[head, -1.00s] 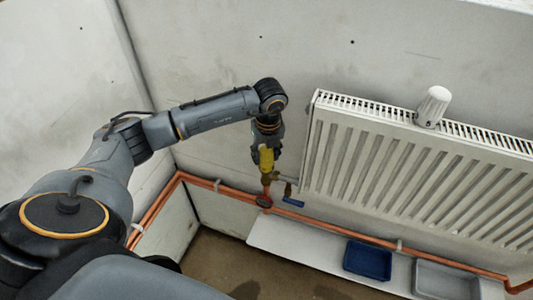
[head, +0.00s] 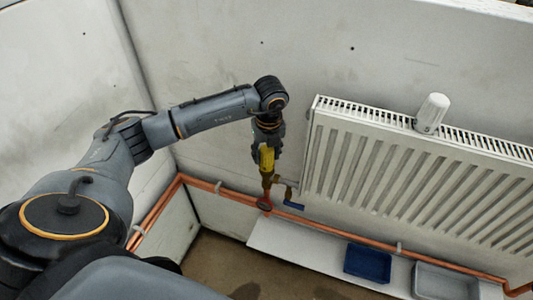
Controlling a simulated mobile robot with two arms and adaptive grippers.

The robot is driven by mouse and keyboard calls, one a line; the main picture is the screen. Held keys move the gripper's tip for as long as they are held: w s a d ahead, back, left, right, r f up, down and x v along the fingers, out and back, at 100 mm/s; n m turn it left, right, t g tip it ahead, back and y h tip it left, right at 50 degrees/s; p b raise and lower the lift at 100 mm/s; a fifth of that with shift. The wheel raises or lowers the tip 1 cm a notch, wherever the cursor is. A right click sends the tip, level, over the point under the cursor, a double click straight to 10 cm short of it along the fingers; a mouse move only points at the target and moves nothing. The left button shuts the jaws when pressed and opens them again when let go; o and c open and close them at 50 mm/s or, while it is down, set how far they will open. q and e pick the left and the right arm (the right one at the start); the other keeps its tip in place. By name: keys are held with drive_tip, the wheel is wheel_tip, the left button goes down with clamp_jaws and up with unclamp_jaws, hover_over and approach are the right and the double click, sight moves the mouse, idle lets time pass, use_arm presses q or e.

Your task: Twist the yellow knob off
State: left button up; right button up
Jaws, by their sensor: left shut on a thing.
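The yellow knob (head: 266,158) sits at the top of the brass valve (head: 268,179) at the left end of the radiator. My left gripper (head: 267,150) comes down from above and is shut on the yellow knob, partly covering it. The knob is upright in line with the valve; I cannot tell whether it is loose. My right gripper is out of view.
The white radiator (head: 400,180) fills the right side, with a white thermostat head (head: 432,112) on its top. A blue lever (head: 293,205) is beside the valve. Copper pipes (head: 330,228) run low along the wall. A blue tray (head: 367,262) and a grey tray (head: 445,281) lie below.

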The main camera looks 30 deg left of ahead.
sight(266, 148)
use_arm(q)
drive_tip(key=shift+r+p, duration=1.2)
drive_tip(key=shift+r, duration=0.95)
